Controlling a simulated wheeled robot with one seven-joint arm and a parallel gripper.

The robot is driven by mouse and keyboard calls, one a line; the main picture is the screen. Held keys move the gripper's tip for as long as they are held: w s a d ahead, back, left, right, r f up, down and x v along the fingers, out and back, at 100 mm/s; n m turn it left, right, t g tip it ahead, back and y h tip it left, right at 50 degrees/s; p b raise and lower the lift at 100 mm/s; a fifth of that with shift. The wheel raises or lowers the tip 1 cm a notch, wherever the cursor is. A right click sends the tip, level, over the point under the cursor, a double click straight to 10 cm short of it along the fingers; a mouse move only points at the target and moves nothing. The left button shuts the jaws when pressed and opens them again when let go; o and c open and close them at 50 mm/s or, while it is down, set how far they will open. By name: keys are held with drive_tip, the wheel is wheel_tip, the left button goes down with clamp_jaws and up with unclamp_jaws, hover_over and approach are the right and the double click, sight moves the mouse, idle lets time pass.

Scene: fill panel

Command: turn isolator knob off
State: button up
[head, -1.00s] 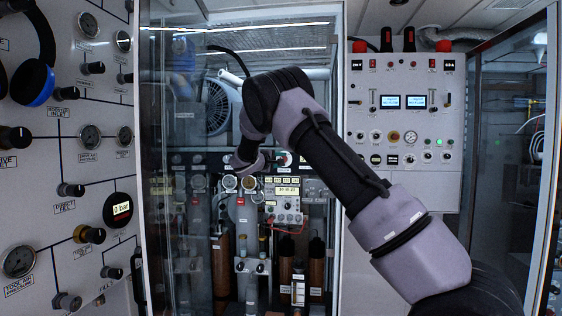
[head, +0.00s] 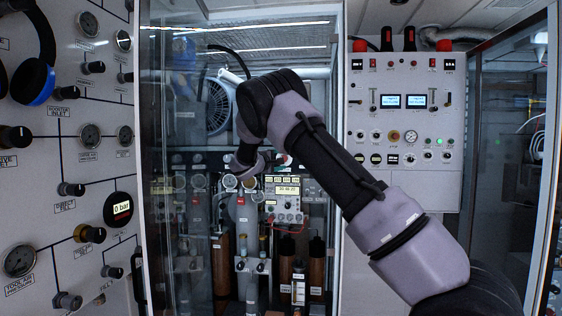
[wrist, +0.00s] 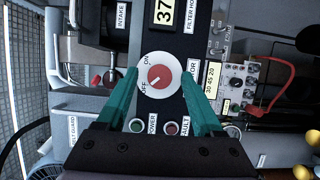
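The isolator knob (wrist: 161,77) is a round red knob on a white disc, in the upper middle of the wrist view. The disc carries the words ON at its upper left and OFF at its lower left. A small pale mark on the red face lies on the lower-left side, towards OFF. My gripper (wrist: 162,71) is open, with one teal finger on each side of the knob. I cannot tell whether the fingers touch it. In the head view my arm hides the gripper and largely covers the knob's area.
A yellow-screened meter (head: 284,200) with red leads stands close to the right. The glass door (head: 160,120) and gauge panel (head: 70,150) are left of my arm.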

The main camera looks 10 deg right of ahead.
drive_tip(key=v, duration=1)
drive_tip(key=shift+s+a, duration=0.25)
drive_tip(key=s+d+f+m+g+y, duration=0.2)
drive_tip(key=s+d+m+g+y, duration=0.5)
drive_tip(key=s+d, duration=1.2)
drive_tip(key=s+a+r+m+y, duration=0.1)
drive_tip(key=s+a+m+y, duration=0.1)
drive_tip(key=s, duration=1.1)
drive_tip(key=s+a+r+m+y, duration=0.1)
drive_tip(key=s+a+m+y, duration=0.2)
drive_tip(key=s, duration=0.9)
drive_tip(key=shift+s+a+m+y, duration=0.25)
drive_tip(key=shift+s+m+y, duration=0.1)
drive_tip(key=shift+m+y, duration=0.6)
